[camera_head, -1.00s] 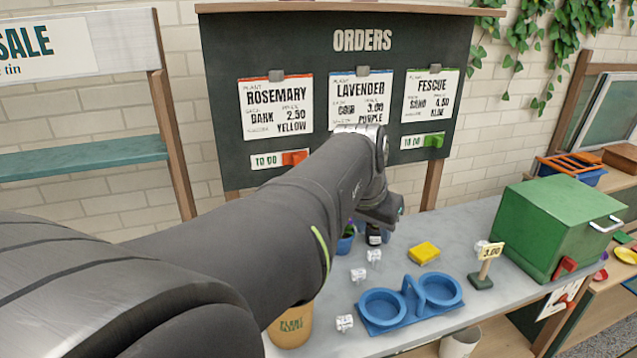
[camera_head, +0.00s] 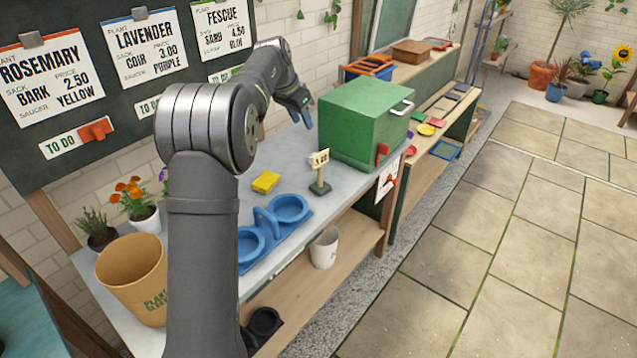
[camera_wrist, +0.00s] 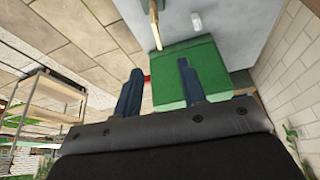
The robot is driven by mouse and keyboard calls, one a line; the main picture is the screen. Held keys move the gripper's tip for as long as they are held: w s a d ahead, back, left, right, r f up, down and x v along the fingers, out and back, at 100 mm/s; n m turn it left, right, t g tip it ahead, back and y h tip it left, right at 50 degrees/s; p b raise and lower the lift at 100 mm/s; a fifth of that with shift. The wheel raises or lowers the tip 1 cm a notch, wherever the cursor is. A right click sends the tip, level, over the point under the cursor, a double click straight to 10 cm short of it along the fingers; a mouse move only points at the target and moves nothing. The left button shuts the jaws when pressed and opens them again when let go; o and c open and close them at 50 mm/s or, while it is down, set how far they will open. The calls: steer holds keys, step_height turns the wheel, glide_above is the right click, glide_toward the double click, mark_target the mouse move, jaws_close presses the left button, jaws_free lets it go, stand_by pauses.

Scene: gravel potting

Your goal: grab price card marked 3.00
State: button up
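A small cream price card (camera_head: 319,159) stands on a post with a dark green base, on the grey bench in front of the green box. Its number is too small to read now; it reads 3.00 in the earlier head view. In the wrist view a thin cream upright piece (camera_wrist: 154,22), probably this card or its post, shows near the top edge. My gripper (camera_head: 303,112) is above the bench, behind and left of the green box (camera_head: 362,120). The wrist view shows its two blue fingers (camera_wrist: 160,67) spread apart with nothing between them.
A yellow sponge-like block (camera_head: 265,182) and a blue double-ring holder (camera_head: 268,222) lie left of the card. An orders board (camera_head: 120,95) hangs behind. A tan bucket (camera_head: 135,278) and potted plants stand at the left. A white cup (camera_head: 325,248) sits on the lower shelf.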

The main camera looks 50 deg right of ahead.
steer(key=d+f, duration=0.1)
steer(key=d, duration=0.1)
glide_above(322, 163)
steer(key=f, duration=0.7)
steer(key=a+f, duration=0.1)
steer(key=f, duration=0.3)
steer(key=shift+w+f, duration=0.15)
steer(key=shift+w, duration=0.25)
steer(key=shift+a+x, duration=0.15)
steer(key=shift+x, duration=1.15)
steer(key=shift+a+x, duration=0.15)
steer(key=shift+x, duration=1.2)
steer(key=shift+s+f, duration=0.1)
steer(key=shift+s, duration=0.05)
jaws_close()
steer(key=shift+f, duration=0.1)
